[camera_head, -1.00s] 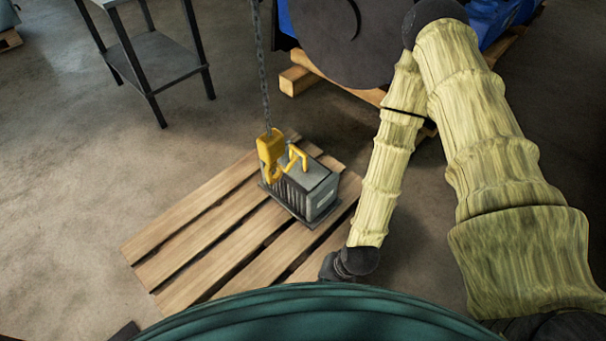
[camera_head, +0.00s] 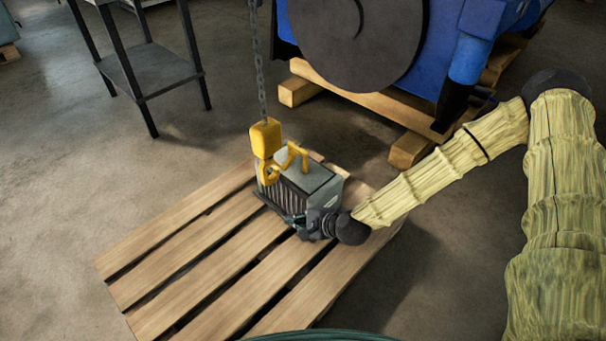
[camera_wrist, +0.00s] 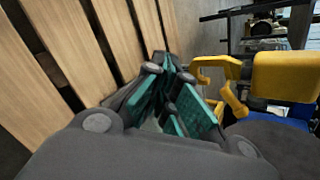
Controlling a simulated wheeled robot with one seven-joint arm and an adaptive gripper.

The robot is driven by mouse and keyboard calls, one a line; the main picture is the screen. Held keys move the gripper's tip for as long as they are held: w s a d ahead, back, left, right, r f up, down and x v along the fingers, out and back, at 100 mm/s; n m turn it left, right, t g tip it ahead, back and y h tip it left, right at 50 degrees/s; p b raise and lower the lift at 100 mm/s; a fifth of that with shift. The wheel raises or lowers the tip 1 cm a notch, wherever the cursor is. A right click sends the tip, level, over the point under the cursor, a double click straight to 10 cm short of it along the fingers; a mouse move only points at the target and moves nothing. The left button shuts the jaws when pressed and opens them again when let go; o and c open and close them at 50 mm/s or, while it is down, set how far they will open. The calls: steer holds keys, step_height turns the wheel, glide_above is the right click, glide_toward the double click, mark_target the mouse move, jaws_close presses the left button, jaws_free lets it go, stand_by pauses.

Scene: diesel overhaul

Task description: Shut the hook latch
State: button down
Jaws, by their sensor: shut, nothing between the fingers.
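The yellow hook block (camera_head: 265,137) hangs from a chain, with its hook at the yellow handle of a grey ribbed box (camera_head: 318,178). The hook latch is too small to tell apart, and I cannot tell how it stands. My gripper (camera_head: 291,219) is shut and empty, low in front of the box's near side, below the hook. In the wrist view, its teal-padded fingers (camera_wrist: 172,72) are together, with the yellow hook block (camera_wrist: 285,76) to their right. Yellow bars show between the block and the fingertips, apart from the pads as far as I can see.
The box stands on a slatted wooden pallet (camera_head: 190,262). The chain (camera_head: 257,60) rises above the hook. A blue machine (camera_head: 420,50) on timber stands behind, and a dark metal table (camera_head: 150,68) at the back left. Open floor lies left of the pallet.

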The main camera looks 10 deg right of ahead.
steer(key=w+d+r+m+t+h+b, duration=0.1)
steer(key=w+d+m+t+b, duration=0.4)
steer(key=w+d+b, duration=0.5)
steer(key=w+d+m, duration=0.2)
steer(key=w, duration=0.1)
steer(key=shift+r, duration=0.4)
steer(key=shift+w, duration=0.1)
steer(key=b+x, duration=0.3)
steer(key=x, duration=0.6)
steer(key=shift+w+f, duration=0.15)
steer(key=shift+s+a+r+b, duration=0.2)
steer(key=shift+a+r, duration=0.35)
steer(key=shift+r, duration=0.25)
steer(key=shift+s+a+r+b, duration=0.2)
steer(key=shift+a+r, duration=0.3)
steer(key=shift+r, duration=0.35)
